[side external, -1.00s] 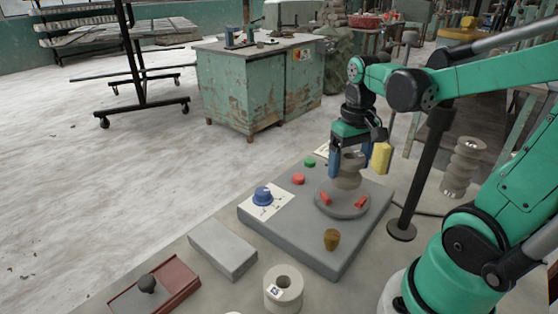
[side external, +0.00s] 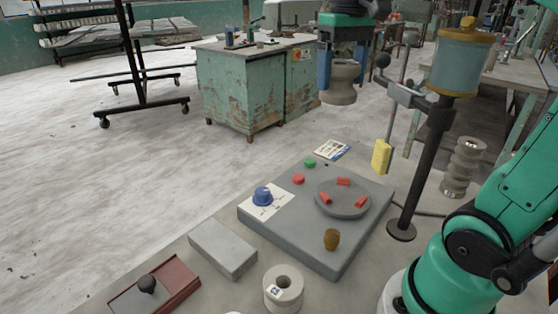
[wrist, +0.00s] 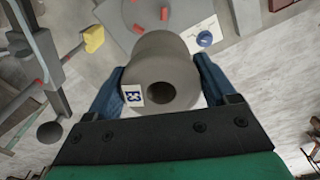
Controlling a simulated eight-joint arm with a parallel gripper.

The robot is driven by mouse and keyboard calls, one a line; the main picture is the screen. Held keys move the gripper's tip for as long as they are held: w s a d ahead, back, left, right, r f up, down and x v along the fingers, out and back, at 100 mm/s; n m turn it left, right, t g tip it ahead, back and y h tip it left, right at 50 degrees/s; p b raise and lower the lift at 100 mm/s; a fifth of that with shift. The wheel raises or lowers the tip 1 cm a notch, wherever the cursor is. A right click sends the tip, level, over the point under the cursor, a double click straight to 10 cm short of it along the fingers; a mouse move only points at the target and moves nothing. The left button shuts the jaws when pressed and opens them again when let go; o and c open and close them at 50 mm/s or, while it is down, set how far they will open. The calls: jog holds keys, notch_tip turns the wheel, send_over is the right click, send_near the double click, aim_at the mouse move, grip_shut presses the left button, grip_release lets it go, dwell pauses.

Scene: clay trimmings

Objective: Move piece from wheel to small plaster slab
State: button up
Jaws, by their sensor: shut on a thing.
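The grey clay piece (side external: 341,84) is a waisted, spool-like form held in the air high above the table in the side external view. My gripper (side external: 343,70) is shut on it, one blue finger on each side. In the wrist view the piece (wrist: 160,75) sits between the blue fingers of my gripper (wrist: 160,95), with a dark hole and a small blue-and-white label facing the camera. The round wheel (side external: 343,211) is bare apart from its red blocks. A plain grey rectangular slab (side external: 223,247) lies to the left of the wheel's base.
A stand (side external: 437,130) with a blue canister rises right of the wheel. The slab's top is clear.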

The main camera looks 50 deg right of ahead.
jog(key=w+a+f+n, duration=0.1)
jog(key=w+a+n, duration=0.2)
jog(key=w+a, duration=0.55)
jog(key=n, duration=0.2)
send_over(222, 242)
notch_tip(222, 242, down, 17)
jog(key=shift+f, duration=2.3)
jog(key=o, duration=1.4)
jog(key=shift+f, duration=0.15)
